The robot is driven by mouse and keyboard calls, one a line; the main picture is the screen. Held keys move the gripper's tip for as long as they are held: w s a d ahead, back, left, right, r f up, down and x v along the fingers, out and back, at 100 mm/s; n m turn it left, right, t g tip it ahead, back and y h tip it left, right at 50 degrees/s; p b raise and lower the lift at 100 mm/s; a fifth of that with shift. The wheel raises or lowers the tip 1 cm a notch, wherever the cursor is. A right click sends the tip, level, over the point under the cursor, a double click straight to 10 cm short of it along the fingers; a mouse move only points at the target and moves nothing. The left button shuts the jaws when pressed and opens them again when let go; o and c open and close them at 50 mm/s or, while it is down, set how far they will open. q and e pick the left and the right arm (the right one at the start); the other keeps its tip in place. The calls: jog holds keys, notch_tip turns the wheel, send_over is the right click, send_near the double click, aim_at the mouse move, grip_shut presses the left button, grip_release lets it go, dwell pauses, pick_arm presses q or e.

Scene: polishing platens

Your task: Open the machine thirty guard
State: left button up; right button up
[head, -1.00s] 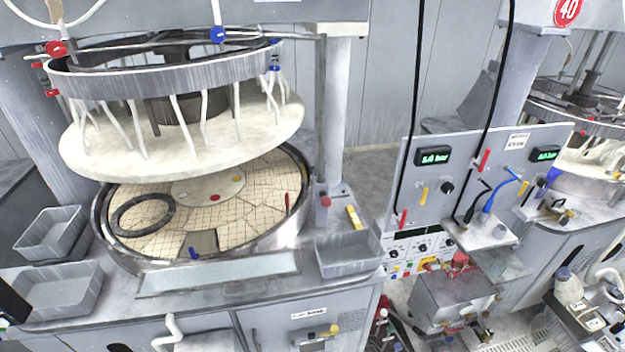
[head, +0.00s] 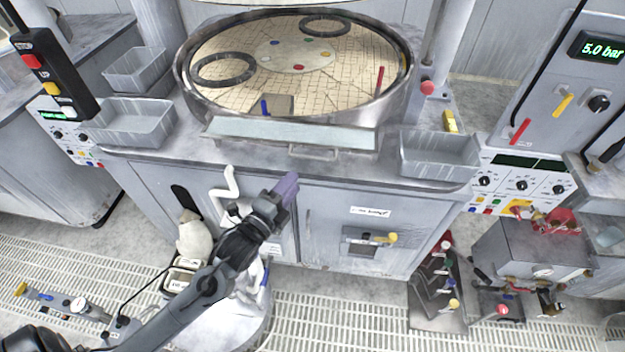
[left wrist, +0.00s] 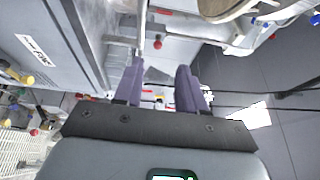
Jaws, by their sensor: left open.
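The machine in front of me has a round polishing platen (head: 215,50). A pale, see-through panel (head: 290,135), which looks like the guard, lies along the platen's front rim with a small handle (head: 313,151) below its front edge. No machine number is readable on it. My left gripper (head: 290,186) is in front of the cabinet, below and a little left of the handle and apart from it. In the left wrist view, the gripper (left wrist: 159,82) has its two purple fingers spread with a gap between them. My right gripper is not in view.
Grey trays stand left (head: 132,122) and right (head: 440,155) of the panel. A pendant with buttons (head: 52,72) hangs at the left. A white curved pipe (head: 228,185) rises beside my arm. A cart with a metal box (head: 530,250) stands at the right.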

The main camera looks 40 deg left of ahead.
pick_arm(q)
jog(key=b, duration=0.7)
send_near(313, 156)
jog(key=s+f, duration=0.1)
jog(key=f, duration=0.1)
jog(key=shift+m+t, duration=0.3)
jog(key=shift+t, duration=0.3)
jog(key=w, duration=0.3)
jog(key=w+r, duration=0.1)
jog(key=w, duration=0.3)
jog(key=w+a+b, duration=0.1)
jog(key=w, duration=0.3)
jog(key=shift+r, duration=0.35)
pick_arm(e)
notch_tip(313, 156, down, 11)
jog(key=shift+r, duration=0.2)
pick_arm(q)
grip_shut()
